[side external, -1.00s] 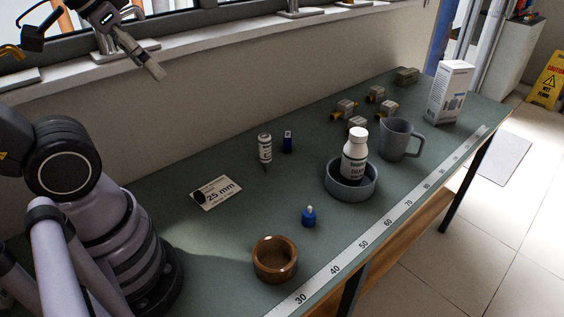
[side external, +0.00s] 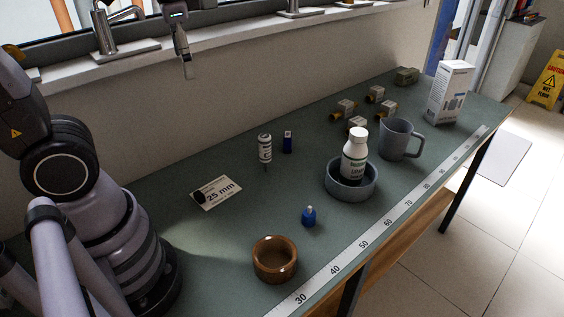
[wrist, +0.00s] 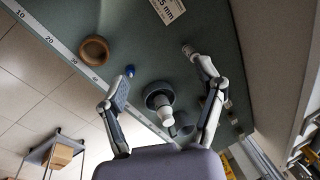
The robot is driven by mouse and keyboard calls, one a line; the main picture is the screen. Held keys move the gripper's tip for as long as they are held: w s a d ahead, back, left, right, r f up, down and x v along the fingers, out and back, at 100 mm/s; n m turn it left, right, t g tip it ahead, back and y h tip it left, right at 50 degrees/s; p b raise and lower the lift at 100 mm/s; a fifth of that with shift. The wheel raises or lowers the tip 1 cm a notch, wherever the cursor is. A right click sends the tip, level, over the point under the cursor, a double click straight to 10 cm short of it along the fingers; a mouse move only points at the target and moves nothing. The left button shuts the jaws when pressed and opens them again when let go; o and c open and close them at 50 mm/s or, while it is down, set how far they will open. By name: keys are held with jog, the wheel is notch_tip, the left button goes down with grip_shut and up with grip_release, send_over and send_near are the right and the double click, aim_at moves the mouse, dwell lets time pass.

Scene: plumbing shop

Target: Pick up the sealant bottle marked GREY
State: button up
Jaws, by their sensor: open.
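A white bottle (side external: 355,155) with a printed label and white cap stands in a grey bowl (side external: 352,191). The print is too small to read surely, so I cannot confirm GREY. The bottle (wrist: 166,114) and its bowl (wrist: 152,88) also show in the wrist view, low between my fingers. My gripper (side external: 187,68) hangs high above the bench near the window sill, away from both bottles. In the wrist view my gripper (wrist: 152,85) has its fingers wide apart, empty.
A grey mug (side external: 400,140) stands just beyond the bowl. Brass fittings (side external: 357,121) and a white carton (side external: 449,92) are farther. A ruler strip (side external: 365,244) lines the edge.

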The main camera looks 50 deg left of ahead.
jog(key=w+f+m+g+y, duration=0.4)
jog(key=w+f+m+y, duration=0.35)
jog(key=w+f, duration=0.65)
jog(key=m+t+y, duration=0.4)
jog(key=m+y, duration=0.4)
send_near(268, 142)
jog(key=a, duration=0.6)
jog(key=shift+w+a+r, duration=0.15)
jog(key=shift+w+a, duration=0.05)
jog(key=a, duration=0.5)
jog(key=shift+w+a+f, duration=0.1)
jog(key=shift+w+f, duration=0.1)
jog(key=shift+w, duration=0.1)
grip_shut()
